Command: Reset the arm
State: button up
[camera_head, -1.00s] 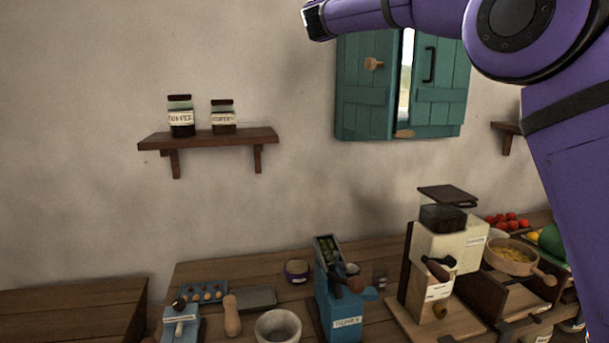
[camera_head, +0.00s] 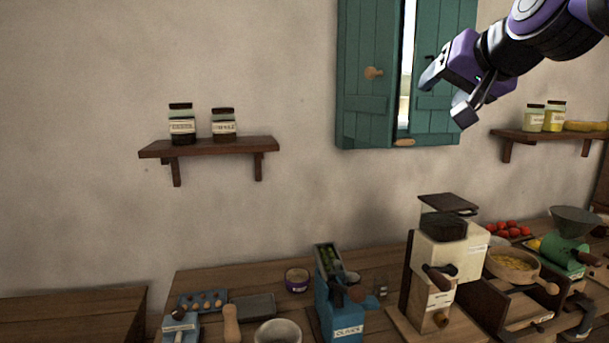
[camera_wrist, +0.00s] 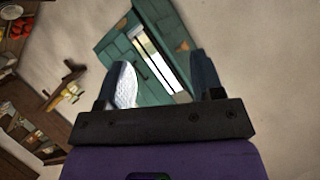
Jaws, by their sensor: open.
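My purple and black arm reaches in from the upper right of the head view. My gripper (camera_head: 447,97) is open and empty, held in the air in front of the green shutters (camera_head: 367,85). Its two fingers are spread apart. In the wrist view the fingers of my gripper (camera_wrist: 163,85) stand wide apart with nothing between them. The green shutters (camera_wrist: 120,60) show tilted behind them.
Below are a wooden counter (camera_head: 215,285), a blue machine (camera_head: 338,305), a cream grinder (camera_head: 440,255) and a green grinder (camera_head: 562,250). Wall shelves with jars (camera_head: 215,146) hang left and right (camera_head: 535,134). The air left of my gripper is clear.

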jog(key=s+d+f+n+g+h, duration=0.1)
jog(key=s+d+f+g, duration=0.2)
jog(key=s+f, duration=0.6)
jog(key=s+d+f+n+g+h, duration=0.1)
jog(key=s+d+f+g, duration=0.3)
jog(key=s+f, duration=0.6)
jog(key=s+h, duration=0.1)
jog(key=s, duration=0.1)
jog(key=shift+s+d+f+n, duration=0.15)
jog(key=shift+s+d+n, duration=0.15)
jog(key=shift+n, duration=0.1)
dwell(0.3)
